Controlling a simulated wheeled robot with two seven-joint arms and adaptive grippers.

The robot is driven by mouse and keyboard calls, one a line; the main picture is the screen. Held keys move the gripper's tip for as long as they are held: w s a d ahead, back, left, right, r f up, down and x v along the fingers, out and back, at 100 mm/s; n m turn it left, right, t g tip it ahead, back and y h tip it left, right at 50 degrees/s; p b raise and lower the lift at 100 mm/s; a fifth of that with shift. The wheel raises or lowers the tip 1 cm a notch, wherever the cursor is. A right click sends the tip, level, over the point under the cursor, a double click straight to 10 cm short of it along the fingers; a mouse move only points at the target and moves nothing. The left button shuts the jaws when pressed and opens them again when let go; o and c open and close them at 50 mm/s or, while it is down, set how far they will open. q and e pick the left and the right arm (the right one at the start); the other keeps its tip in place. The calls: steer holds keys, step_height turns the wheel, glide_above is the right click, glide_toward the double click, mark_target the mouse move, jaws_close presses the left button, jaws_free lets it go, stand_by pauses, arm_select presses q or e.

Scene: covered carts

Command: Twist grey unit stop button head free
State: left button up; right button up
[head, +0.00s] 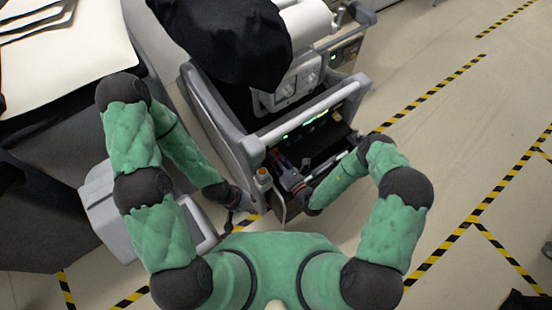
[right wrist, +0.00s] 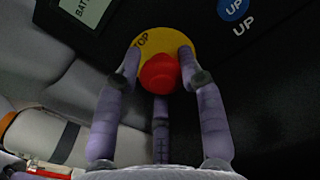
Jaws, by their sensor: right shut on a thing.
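The red stop button head (right wrist: 159,73) sits on a round yellow plate (right wrist: 146,44) marked with partly hidden "STOP" lettering, on a black panel. My right gripper (right wrist: 159,62) is shut on the button head, its fingers around it, with a third finger below. In the head view, my right gripper (head: 293,182) reaches in at the near side of the grey unit (head: 237,130), and the button is hidden there. My left gripper (head: 237,220) hangs low beside the unit's left near corner, apart from the button; its finger opening is too small to judge.
A black cover (head: 235,40) lies over the unit's upper part. A grey push handle (head: 310,112) crosses above the recess. A white-topped table (head: 70,75) stands at left. Open floor with striped tape (head: 440,85) lies to the right. A blue "UP" marking (right wrist: 232,8) is near the button.

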steer(key=shift+w+d+r+m, duration=0.1)
steer(key=shift+w+r+m, duration=0.05)
steer(key=shift+m, duration=0.15)
steer(key=shift+w+d+m+p, duration=0.1)
steer(key=shift+m+p, duration=0.1)
steer(key=shift+m, duration=1.3)
steer(key=shift+w+d+m+p, duration=0.1)
steer(key=shift+m+p, duration=0.05)
steer(key=shift+m, duration=1.35)
steer(key=o, duration=1.1)
steer(key=shift+s, duration=0.1)
steer(key=shift+a, duration=0.1)
steer(key=shift+s+d, duration=0.3)
steer(key=shift+s, duration=0.15)
steer(key=v, duration=1.1)
